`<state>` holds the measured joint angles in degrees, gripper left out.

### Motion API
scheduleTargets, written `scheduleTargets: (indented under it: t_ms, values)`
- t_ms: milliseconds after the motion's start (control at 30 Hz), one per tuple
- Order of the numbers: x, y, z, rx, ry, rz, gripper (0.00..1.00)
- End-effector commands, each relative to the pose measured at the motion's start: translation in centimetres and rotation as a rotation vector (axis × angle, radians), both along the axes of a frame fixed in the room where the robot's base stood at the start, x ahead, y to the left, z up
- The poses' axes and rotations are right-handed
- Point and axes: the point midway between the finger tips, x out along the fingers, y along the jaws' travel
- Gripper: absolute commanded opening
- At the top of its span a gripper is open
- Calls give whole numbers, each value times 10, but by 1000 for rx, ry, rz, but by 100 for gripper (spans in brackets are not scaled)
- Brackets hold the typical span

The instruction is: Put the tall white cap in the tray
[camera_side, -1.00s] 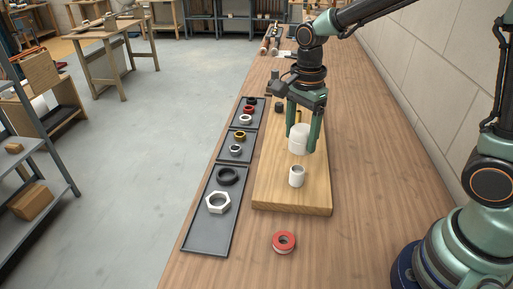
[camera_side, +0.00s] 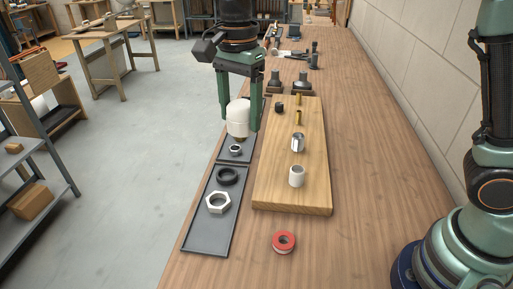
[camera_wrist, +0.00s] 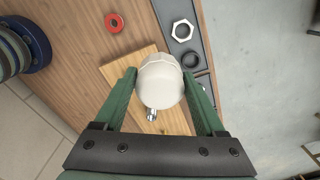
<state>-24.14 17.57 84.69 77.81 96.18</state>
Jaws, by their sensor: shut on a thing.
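The tall white cap (camera_side: 238,113) is upright between the fingers of my gripper (camera_side: 239,121), which is shut on it. It also shows in the wrist view (camera_wrist: 160,80) between both fingers. I hold it in the air, left of the wooden board, in front of the middle part of the dark grey tray (camera_side: 234,158). It hides some of that part; a silver ring (camera_side: 235,150) shows just below it. The front part of the tray (camera_side: 208,240) holds a black ring (camera_side: 228,176) and a white hex nut (camera_side: 218,203).
The wooden board (camera_side: 270,185) carries a chrome fitting (camera_side: 298,142), a short white cylinder (camera_side: 297,176) and brass pins (camera_side: 298,118). A red ring (camera_side: 284,242) lies on the bench in front. Dark fittings stand behind the board. The bench right of the board is clear.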

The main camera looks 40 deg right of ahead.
Motion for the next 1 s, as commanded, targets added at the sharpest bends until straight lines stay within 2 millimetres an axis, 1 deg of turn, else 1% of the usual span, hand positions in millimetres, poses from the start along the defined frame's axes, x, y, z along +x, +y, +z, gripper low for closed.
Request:
scheduleTargets:
  t_ms: [33,100,200,300,433,533,900,1000]
  values:
    - [-1,24,-7,-1,2,50,18]
    - [-3,50,-14,-1,2,100,18]
    - [-7,79,-22,0,1,156,18]
    - [-11,97,-28,0,0,192,18]
    - [-13,107,-37,-1,1,211,18]
    - [-14,108,-53,-2,3,213,18]
    - [-14,106,-143,-2,5,211,18]
    - [-14,107,-164,-2,4,211,18]
